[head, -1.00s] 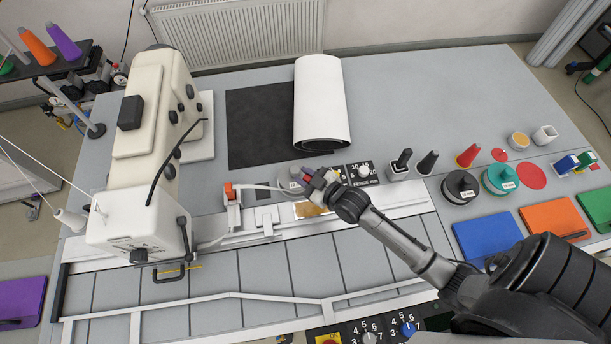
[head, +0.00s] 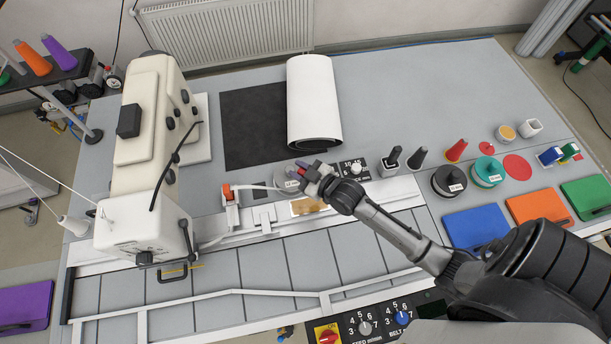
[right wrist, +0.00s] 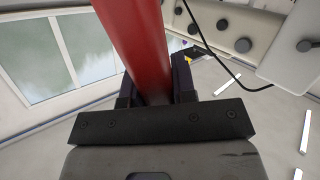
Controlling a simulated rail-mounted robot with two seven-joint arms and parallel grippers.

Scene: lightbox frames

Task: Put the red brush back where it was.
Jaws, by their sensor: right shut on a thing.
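My right gripper (head: 304,171) is shut on a red thing, which I take to be the red brush (right wrist: 138,45). In the right wrist view it is a smooth red shaft rising between the two dark fingers; its bristles are not to be made out. In the head view the gripper is above the middle of the grey table, near the front end of the white roll, and only a small bit of red shows at its tips. A blue brush-like piece (head: 550,156) and a green one (head: 570,152) are at the table's right. My left gripper is not in view.
A cream sewing machine (head: 150,165) stands at the left. A white roll (head: 314,95) lies on a black sheet (head: 245,130). Cones, including a red one (head: 456,150), round tins and a red disc (head: 517,167) stand or lie to the right. The back right of the table is clear.

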